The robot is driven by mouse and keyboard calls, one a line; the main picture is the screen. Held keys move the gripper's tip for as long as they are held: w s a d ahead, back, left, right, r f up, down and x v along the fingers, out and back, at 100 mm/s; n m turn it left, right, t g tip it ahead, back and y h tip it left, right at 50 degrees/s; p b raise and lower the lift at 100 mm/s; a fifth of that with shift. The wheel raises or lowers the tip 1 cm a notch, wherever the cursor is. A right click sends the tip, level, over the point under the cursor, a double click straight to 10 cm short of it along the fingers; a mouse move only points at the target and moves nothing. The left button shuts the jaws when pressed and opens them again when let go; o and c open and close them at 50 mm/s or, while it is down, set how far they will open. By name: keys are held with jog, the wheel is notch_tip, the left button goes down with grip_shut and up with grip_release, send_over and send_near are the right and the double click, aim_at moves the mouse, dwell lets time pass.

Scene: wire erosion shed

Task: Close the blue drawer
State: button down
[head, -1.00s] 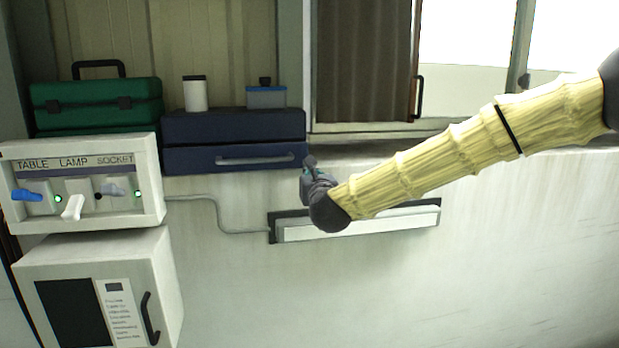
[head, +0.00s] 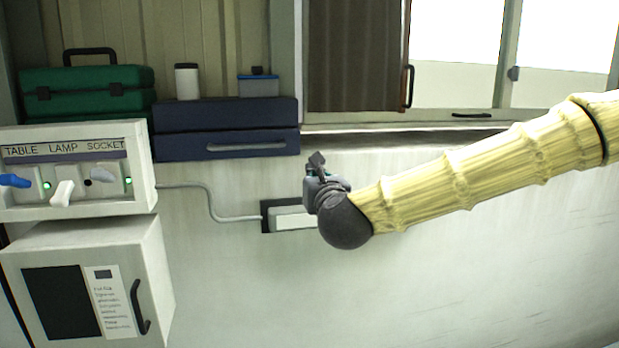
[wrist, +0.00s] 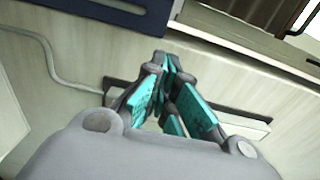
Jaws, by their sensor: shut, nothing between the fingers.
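The blue drawer (head: 180,147) is the lower part of a dark blue cabinet (head: 225,115) on the ledge, with a long grey handle (head: 245,147). Its front lies nearly in line with the cabinet body; I cannot tell whether a small gap is left. My gripper (head: 316,165) is to the right of the drawer and a little below it, apart from it. In the wrist view my gripper (wrist: 163,62) has its teal-padded fingers together with nothing between them. A corner of the blue drawer (wrist: 150,22) shows at the top of that view.
A white jar (head: 187,82) and a small grey-blue box (head: 258,86) stand on the cabinet. A green toolbox (head: 90,93), a switch panel (head: 75,170) and a white box with a door (head: 90,285) are at left. A wall strip (head: 290,217) lies behind my gripper. Windows are above right.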

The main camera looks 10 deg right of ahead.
jog(key=c, duration=1.8)
grip_release()
jog(key=shift+s+a, duration=0.1)
jog(key=shift+s, duration=0.1)
jog(key=shift+o, duration=0.2)
jog(key=n+t+b, duration=0.4)
jog(key=n+t, duration=0.3)
jog(key=n, duration=1.1)
send_near(245, 147)
jog(key=shift+y, duration=0.4)
jog(key=p+x, duration=0.2)
jog(key=x, duration=0.8)
jog(key=shift+w+p, duration=0.3)
jog(key=shift+w, duration=0.05)
jog(key=shift+c, duration=0.4)
grip_shut()
